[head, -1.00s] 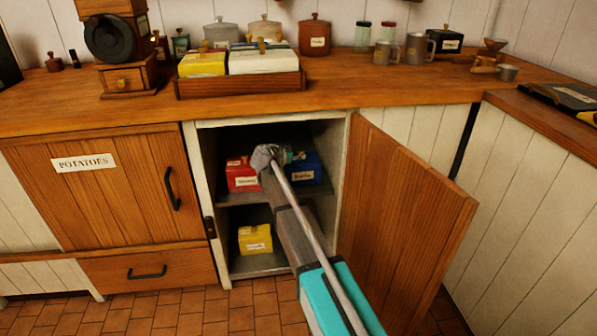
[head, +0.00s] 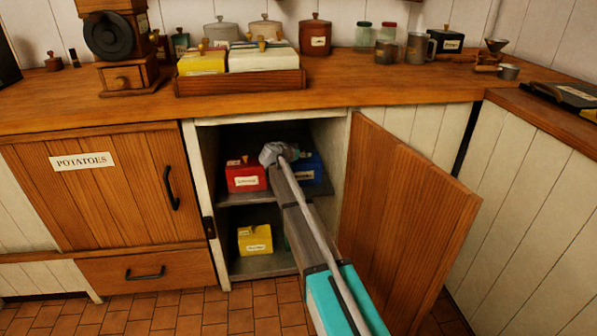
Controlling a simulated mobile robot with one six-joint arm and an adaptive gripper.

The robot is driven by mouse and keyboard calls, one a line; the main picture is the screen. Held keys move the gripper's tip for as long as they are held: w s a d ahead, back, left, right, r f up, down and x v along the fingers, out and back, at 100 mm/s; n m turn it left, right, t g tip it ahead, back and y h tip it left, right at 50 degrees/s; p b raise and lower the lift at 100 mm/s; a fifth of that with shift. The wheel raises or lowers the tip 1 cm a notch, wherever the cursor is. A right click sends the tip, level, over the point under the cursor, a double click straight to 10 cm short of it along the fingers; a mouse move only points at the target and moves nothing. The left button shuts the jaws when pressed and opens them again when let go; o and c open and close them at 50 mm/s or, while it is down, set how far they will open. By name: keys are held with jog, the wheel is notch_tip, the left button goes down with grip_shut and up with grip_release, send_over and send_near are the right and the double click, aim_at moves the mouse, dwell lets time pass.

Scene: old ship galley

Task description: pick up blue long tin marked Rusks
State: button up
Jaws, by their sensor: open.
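A blue tin (head: 308,168) with a pale label stands on the upper shelf inside the open cupboard, at the right. Its label is too small to read surely, and my arm hides its left part. My gripper (head: 277,153) is at the shelf opening, just left of the blue tin and in front of it in the picture. Its fingers are small and partly hidden by the wrist. It is open, and I see nothing held in it. I cannot tell whether it touches the tin.
A red tin (head: 246,176) stands left of my gripper on the same shelf. A yellow tin (head: 255,240) is on the lower shelf, with something green partly hidden beside it. The cupboard door (head: 405,225) stands open at the right. The counter (head: 140,112) edge runs above the opening.

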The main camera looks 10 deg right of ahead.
grip_shut()
dwell(0.3)
jog(key=shift+r, duration=0.1)
dwell(0.4)
notch_tip(320, 180, up, 4)
jog(key=p, duration=0.4)
jog(key=s+a, duration=0.3)
jog(key=s, duration=0.5)
jog(key=s+a, duration=0.4)
jog(key=s, duration=0.4)
jog(key=shift+s+f, duration=0.35)
